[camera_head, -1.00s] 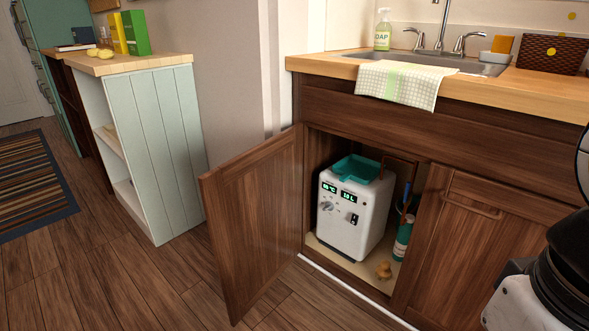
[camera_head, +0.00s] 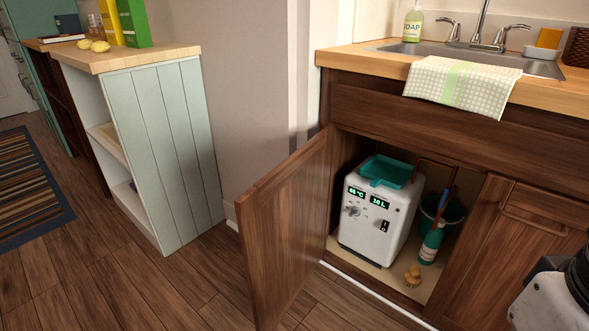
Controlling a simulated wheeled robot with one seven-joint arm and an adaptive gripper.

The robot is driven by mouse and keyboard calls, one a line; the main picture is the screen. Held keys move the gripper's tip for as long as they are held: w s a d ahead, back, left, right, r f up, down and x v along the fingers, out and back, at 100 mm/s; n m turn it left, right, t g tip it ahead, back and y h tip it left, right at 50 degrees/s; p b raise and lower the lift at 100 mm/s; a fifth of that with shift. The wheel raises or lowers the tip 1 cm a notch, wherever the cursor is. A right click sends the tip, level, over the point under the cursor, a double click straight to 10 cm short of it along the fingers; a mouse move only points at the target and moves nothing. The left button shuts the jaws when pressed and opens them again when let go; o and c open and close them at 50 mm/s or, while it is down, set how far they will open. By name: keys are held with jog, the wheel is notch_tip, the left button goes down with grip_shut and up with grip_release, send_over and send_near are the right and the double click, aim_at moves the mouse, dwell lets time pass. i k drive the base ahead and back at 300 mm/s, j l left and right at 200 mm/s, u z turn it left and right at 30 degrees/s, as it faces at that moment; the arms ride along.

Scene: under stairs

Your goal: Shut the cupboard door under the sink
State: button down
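The cupboard door (camera_head: 285,225) under the sink is brown wood and stands wide open, swung out to the left of the opening. Its hinge side meets the cabinet at the left of the opening. The right-hand door (camera_head: 515,235) is shut. A white and black part of my arm shows at the lower right edge. My gripper is not in view.
The floor (camera_head: 190,290) in front of and left of the open door is clear. A pale green shelf unit (camera_head: 170,150) stands to the left, with a striped rug (camera_head: 30,190) beyond. A checked towel (camera_head: 462,85) hangs over the counter edge below the sink (camera_head: 470,58).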

aim_at(281, 218)
jog(key=i+j+z, duration=0.25)
jog(key=j, duration=0.6)
jog(key=j+z, duration=0.2)
jog(key=j, duration=0.65)
jog(key=i+j+z, duration=0.1)
jog(key=j+z, duration=0.15)
jog(key=j, duration=0.65)
jog(key=j+z, duration=0.25)
jog(key=j, duration=0.4)
jog(key=j+z, duration=0.3)
jog(key=j, duration=0.35)
jog(key=k+z, duration=0.25)
jog(key=z, duration=0.25)
